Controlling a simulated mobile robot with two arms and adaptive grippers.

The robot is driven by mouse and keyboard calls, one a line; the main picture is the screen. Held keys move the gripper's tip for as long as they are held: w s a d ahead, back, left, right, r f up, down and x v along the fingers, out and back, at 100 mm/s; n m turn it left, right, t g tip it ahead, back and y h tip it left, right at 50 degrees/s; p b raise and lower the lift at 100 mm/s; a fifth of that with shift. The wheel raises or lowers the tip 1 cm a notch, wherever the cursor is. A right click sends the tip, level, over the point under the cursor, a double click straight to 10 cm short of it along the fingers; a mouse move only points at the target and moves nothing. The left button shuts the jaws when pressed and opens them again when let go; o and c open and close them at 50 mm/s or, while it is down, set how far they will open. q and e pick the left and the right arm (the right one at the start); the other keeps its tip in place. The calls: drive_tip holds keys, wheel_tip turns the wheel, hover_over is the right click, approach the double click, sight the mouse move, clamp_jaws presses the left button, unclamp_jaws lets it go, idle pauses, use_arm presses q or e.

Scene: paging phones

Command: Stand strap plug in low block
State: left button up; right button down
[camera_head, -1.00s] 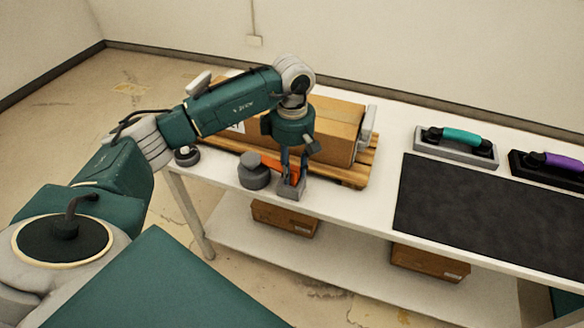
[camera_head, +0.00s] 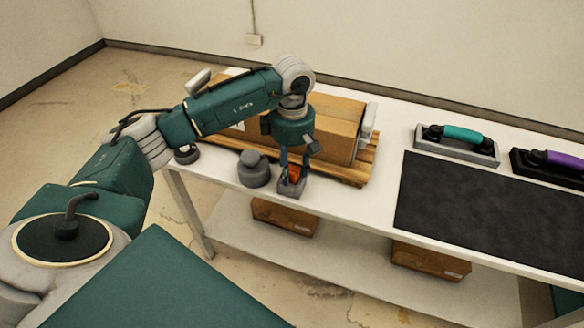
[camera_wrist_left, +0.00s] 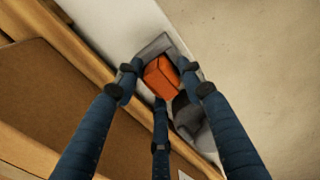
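The strap plug (camera_head: 295,174) is orange and sits at the grey low block (camera_head: 291,189), near the front edge of the table; it looks upright, its lower end hidden. In the left wrist view, the orange plug (camera_wrist_left: 161,77) shows between my fingers, with the grey block (camera_wrist_left: 155,46) around and beyond it. My left gripper (camera_head: 294,168) is low over the block, its fingers spread around the plug; they look apart from its sides, though contact is hard to judge. My right gripper is not in view.
A dark grey round weight (camera_head: 254,170) stands close left of the block. A cardboard box (camera_head: 338,125) on a wooden pallet (camera_head: 358,172) lies close behind. A black mat (camera_head: 480,210) and handled tools (camera_head: 456,144) are at right.

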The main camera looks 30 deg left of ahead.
sight(293, 168)
use_arm(q)
wheel_tip(293, 168, up, 11)
drive_tip(key=p, duration=0.6)
idle(0.5)
drive_tip(key=shift+d+f, duration=0.1)
idle(0.3)
